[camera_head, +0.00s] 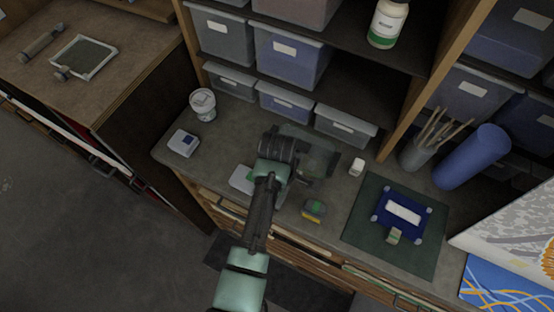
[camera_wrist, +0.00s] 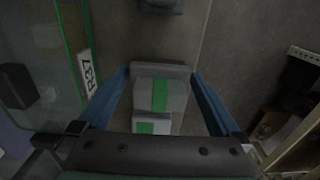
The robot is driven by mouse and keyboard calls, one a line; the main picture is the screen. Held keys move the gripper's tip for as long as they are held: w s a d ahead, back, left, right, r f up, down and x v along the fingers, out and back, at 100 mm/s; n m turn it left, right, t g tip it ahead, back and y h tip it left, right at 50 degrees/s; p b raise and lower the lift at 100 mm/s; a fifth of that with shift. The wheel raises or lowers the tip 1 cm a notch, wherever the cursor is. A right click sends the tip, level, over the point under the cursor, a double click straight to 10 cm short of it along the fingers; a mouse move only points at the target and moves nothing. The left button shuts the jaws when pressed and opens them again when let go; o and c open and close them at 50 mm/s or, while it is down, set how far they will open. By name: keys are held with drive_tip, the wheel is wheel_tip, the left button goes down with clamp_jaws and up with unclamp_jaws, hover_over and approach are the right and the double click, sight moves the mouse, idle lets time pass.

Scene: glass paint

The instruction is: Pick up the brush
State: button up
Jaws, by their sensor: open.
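No brush can be made out for certain. Several thin wooden sticks, possibly brush handles, stand in a grey cup (camera_head: 416,156) at the right of the bench in the head view. My gripper (camera_wrist: 160,76) is open in the wrist view, its blue fingers apart on either side of a grey block with a green stripe (camera_wrist: 147,92). I cannot tell whether the fingers touch it. In the head view my arm hides the fingers and part of a pale item with a green patch (camera_head: 241,180).
A clear pane with a green edge (camera_wrist: 70,50) stands left of my fingers. A small green and yellow block (camera_head: 314,210), a white bottle (camera_head: 357,167), a dark green mat (camera_head: 368,225), a white tub (camera_head: 203,104) and a blue roll (camera_head: 472,158) are on the bench. Shelf bins (camera_head: 290,55) stand behind.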

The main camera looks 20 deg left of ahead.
drive_tip(key=c, duration=1.2)
drive_tip(key=shift+r, duration=0.1)
wheel_tip(320, 180, up, 10)
drive_tip(key=shift+f+b, duration=0.1)
drive_tip(key=shift+b, duration=0.95)
